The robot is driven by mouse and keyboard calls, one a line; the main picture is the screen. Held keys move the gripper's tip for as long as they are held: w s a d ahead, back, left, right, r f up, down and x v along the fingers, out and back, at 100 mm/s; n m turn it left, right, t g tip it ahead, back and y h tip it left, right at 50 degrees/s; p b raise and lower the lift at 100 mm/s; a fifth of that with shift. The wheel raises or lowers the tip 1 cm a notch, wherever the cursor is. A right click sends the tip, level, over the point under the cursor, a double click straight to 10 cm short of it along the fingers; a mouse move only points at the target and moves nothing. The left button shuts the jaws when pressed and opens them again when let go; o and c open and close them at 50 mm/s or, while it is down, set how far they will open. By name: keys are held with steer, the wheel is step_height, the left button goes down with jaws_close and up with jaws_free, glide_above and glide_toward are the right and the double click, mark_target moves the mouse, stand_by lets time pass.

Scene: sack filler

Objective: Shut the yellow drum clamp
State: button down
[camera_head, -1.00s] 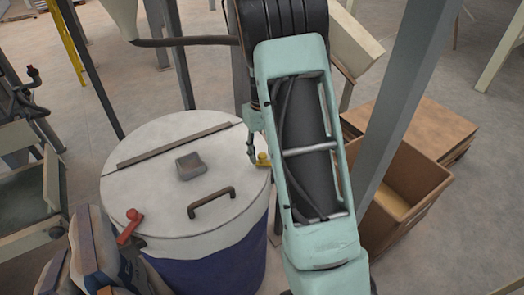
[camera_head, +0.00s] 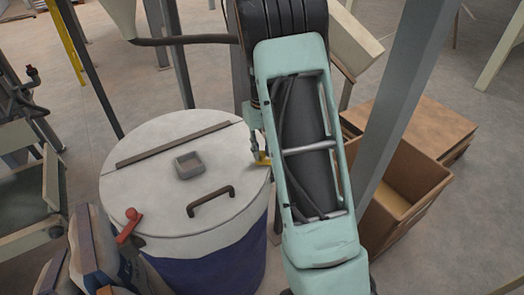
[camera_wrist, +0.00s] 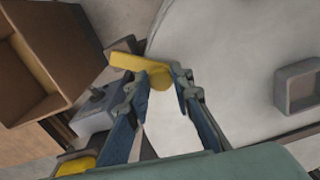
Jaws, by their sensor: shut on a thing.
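The yellow drum clamp (camera_head: 264,161) sits at the right rim of the white drum lid (camera_head: 160,200). In the wrist view the yellow clamp (camera_wrist: 128,62) shows as a flat bar with a rounded knob, lying by the lid's edge. My gripper (camera_wrist: 160,84) has its two blue-grey fingers on either side of the knob and is shut on it. In the head view my arm hides part of the drum's right side, and only a bit of the gripper shows beside the clamp.
A red clamp (camera_head: 129,225) sits at the lid's left front rim. The lid carries a brown handle (camera_head: 211,201) and a small grey open box (camera_head: 189,165). Stacked sacks (camera_head: 92,250) lie at lower left. A grey post (camera_head: 408,100) and open carton (camera_head: 410,185) stand right.

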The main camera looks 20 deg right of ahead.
mark_target(261, 152)
steer(key=shift+w+r+m, duration=0.15)
steer(key=shift+w+m, duration=0.3)
steer(key=shift+m, duration=0.25)
steer(key=shift+w, duration=0.1)
steer(key=c, duration=1.7)
jaws_free()
step_height(261, 152, up, 12)
steer(key=shift+b, duration=0.3)
